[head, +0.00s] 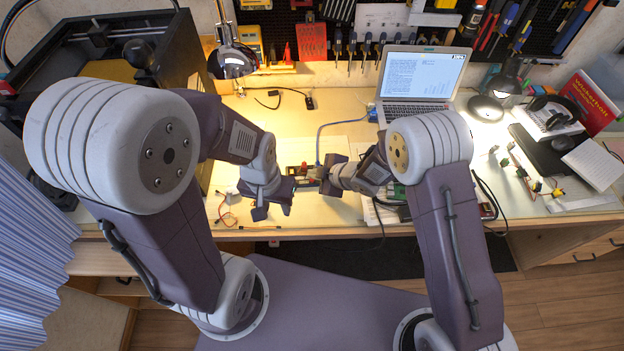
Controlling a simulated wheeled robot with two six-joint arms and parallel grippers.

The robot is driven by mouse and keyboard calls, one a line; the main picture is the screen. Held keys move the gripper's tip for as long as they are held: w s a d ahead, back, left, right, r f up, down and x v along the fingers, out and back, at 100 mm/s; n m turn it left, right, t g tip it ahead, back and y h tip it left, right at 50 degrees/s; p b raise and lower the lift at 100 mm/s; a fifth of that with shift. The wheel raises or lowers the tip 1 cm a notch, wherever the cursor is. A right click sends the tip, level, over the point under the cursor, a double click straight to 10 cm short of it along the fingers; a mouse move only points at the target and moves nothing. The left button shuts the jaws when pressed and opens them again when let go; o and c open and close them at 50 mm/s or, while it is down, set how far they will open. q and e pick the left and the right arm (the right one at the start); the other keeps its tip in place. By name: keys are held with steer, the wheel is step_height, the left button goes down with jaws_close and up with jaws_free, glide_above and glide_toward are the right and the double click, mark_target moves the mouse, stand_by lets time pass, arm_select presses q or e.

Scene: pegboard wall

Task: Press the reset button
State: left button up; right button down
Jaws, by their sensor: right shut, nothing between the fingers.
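A small dark and red electronic device (302,170) lies on the workbench (345,130) between my two grippers, with a blue cable running up from it. No reset button can be made out at this size; part of the device is hidden by my grippers. My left gripper (273,210) is just left of and below the device, pointing down over the bench, with its fingers apart and nothing seen between them. My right gripper (327,177) is at the device's right end, pointing left, shut and empty. I cannot tell whether it touches the device.
An open laptop (420,77) stands behind on the bench. A black machine (110,55) is at the left, a lamp (232,60) behind. Loose wires (228,212) lie near my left gripper.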

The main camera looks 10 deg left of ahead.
mark_target(314, 183)
steer(key=shift+f+b, duration=0.35)
steer(key=shift+f, duration=0.25)
stand_by(0.4)
steer(key=shift+r, duration=0.1)
steer(key=shift+r+p, duration=0.65)
steer(key=shift+r, duration=0.05)
step_height(314, 183, up, 5)
steer(key=p, duration=0.4)
stand_by(0.5)
